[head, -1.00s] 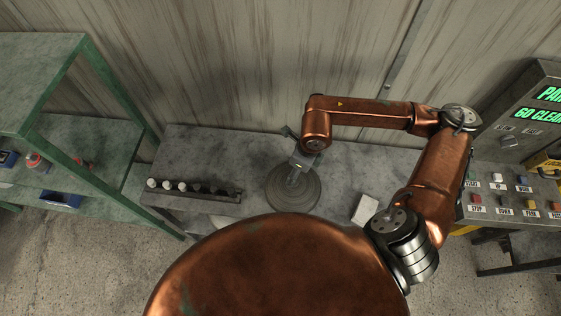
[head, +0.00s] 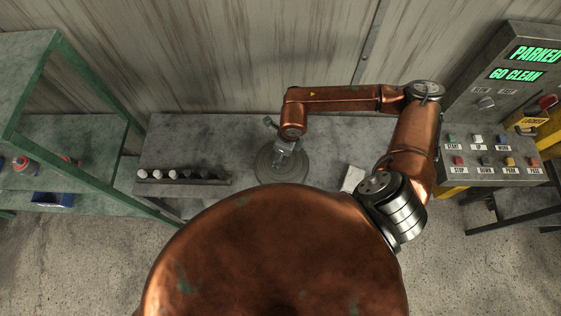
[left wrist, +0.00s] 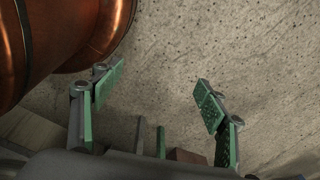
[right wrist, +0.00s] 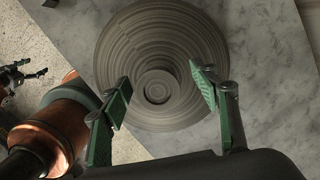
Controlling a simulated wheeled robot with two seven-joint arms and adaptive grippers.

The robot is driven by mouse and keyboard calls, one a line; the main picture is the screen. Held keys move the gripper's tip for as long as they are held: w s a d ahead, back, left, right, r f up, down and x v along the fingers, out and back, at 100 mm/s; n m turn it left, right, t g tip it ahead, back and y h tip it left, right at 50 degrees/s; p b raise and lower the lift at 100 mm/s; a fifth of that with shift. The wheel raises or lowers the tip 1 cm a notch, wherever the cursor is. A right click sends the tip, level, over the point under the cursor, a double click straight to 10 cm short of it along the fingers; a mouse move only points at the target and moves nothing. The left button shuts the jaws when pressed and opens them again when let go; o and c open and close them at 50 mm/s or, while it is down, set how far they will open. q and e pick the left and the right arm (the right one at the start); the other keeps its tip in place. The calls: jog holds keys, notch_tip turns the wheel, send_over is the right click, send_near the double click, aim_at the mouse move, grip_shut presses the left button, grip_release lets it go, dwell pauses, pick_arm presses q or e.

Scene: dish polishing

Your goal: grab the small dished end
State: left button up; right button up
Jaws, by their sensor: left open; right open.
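A round grey ringed disc (head: 268,173) lies on the grey workbench; the right wrist view shows its concentric steps. A small round dished piece (right wrist: 157,87) shows at its centre; whether it is separate from the disc I cannot tell. My right gripper (head: 281,150) points down over the disc. In the right wrist view its green-padded fingers (right wrist: 162,97) are open, one on each side of the small piece, with nothing between them. My left gripper (left wrist: 155,90) is open and empty above the concrete floor; it is hidden in the head view.
A dark rack with several small round pads (head: 186,178) stands left of the disc. A pale block (head: 353,178) lies to its right. A green-framed shelf (head: 68,130) stands at the left. A button panel (head: 488,168) with a screen reading PARKED, GO CLEAN (head: 524,64) is at the right.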

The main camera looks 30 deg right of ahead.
jog(key=shift+s+r, duration=0.15)
jog(key=shift+s, duration=0.3)
jog(key=shift+c, duration=0.4)
jog(key=shift+s+r, duration=0.1)
jog(key=shift+s, duration=0.05)
jog(key=shift+c, duration=0.7)
jog(key=shift+w+f, duration=0.2)
jog(key=shift+w, duration=0.3)
jog(key=c, duration=0.5)
jog(key=shift+s+r, duration=0.1)
jog(key=shift+s, duration=0.15)
jog(key=c, duration=0.3)
jog(key=shift+c, duration=0.8)
jog(key=shift+w, duration=0.1)
grip_shut()
pick_arm(q)
jog(key=shift+s+d+f, duration=0.1)
jog(key=shift+s, duration=1)
pick_arm(e)
jog(key=shift+r, duration=0.15)
